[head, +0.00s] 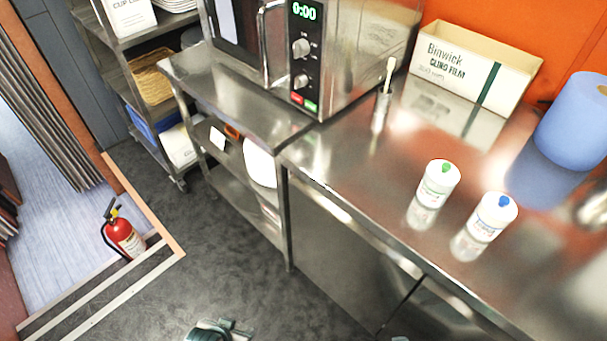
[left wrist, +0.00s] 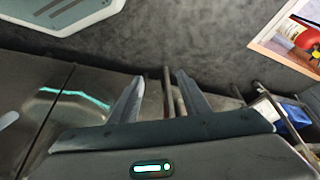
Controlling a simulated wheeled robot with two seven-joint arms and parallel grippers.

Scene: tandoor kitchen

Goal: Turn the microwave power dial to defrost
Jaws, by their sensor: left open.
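The microwave (head: 345,50) stands on the steel shelf unit at the top middle of the head view, its front facing left. Its dark control panel has a green 0:00 display (head: 304,11), an upper dial (head: 301,48) and a lower dial (head: 300,81). The dial markings are too small to read, so I cannot tell which is the power dial or where it points. My left gripper (head: 218,330) is low at the bottom edge of the head view, far from the microwave. In the left wrist view its fingers (left wrist: 160,78) are apart with nothing between them.
A steel counter (head: 330,160) runs along the right with two white bottles, a blue roll (head: 575,125) and a cling film box (head: 470,65). A small container with a brush (head: 381,108) stands beside the microwave. A fire extinguisher (head: 125,238) stands at left. The grey floor between is clear.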

